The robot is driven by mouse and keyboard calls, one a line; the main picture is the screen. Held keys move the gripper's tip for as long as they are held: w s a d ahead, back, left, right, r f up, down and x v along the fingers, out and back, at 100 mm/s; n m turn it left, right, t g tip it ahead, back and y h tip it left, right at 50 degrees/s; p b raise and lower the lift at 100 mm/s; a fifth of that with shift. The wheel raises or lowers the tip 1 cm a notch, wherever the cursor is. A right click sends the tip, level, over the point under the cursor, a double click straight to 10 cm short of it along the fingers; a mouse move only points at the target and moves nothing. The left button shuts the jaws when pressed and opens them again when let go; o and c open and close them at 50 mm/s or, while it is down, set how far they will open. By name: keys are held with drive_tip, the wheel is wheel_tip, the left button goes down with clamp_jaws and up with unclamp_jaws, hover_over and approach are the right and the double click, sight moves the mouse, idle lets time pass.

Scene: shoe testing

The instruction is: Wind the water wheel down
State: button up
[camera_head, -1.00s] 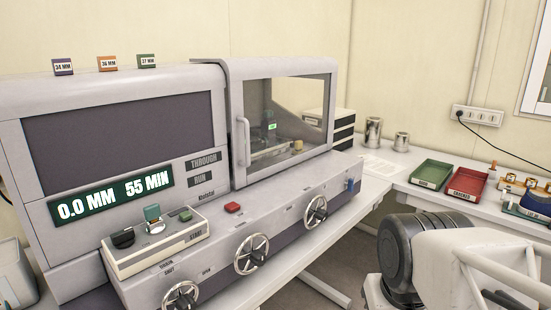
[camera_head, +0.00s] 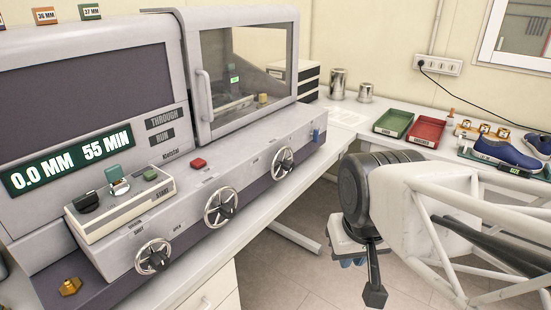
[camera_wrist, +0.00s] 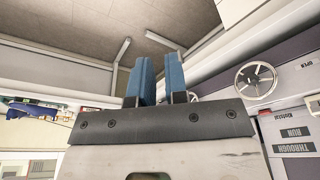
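The machine front carries three spoked handwheels: a left one (camera_head: 153,256), a middle one (camera_head: 221,207) and a right one (camera_head: 283,162). SHUT and OPEN marks show near the left wheel; I cannot read which is the water wheel. My gripper (camera_head: 351,262) hangs in front of and right of the machine, apart from the wheels, partly hidden behind my arm. In the wrist view its two blue fingers (camera_wrist: 159,72) stand slightly apart with nothing between them. One wheel (camera_wrist: 255,80) shows upside down at the right there, and another is mostly hidden behind the fingers.
The display (camera_head: 66,164) reads 0.0 MM and 55 MIN. A control box (camera_head: 122,208) and a red button (camera_head: 198,163) sit on the ledge. Green (camera_head: 394,123) and red (camera_head: 427,131) trays and blue shoes (camera_head: 507,152) are on the back bench. Floor between machine and arm is clear.

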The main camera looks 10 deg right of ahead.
drive_tip(key=o, duration=0.5)
drive_tip(key=shift+w+a+f+m, duration=0.1)
drive_tip(key=shift+w+a+m, duration=0.1)
drive_tip(key=shift+w+m, duration=0.1)
drive_tip(key=shift+c, duration=0.2)
drive_tip(key=o, duration=0.4)
drive_tip(key=shift+w+a+f+m+g+y, duration=0.4)
drive_tip(key=shift+w+a+m+y, duration=0.2)
drive_tip(key=shift+w+m, duration=0.1)
drive_tip(key=w+a+f+m+g+y, duration=0.1)
drive_tip(key=w+a+f+m+y, duration=0.1)
drive_tip(key=w+a+m+y, duration=0.45)
drive_tip(key=m+t+y, duration=0.5)
drive_tip(key=m+t, duration=0.7)
drive_tip(key=m, duration=1.1)
approach(292, 167)
drive_tip(key=x, duration=0.2)
drive_tip(key=shift+w+f, duration=0.1)
drive_tip(key=shift+w, duration=0.1)
drive_tip(key=shift+w+a, duration=0.1)
drive_tip(key=shift+a, duration=0.05)
drive_tip(key=shift+x, duration=3.8)
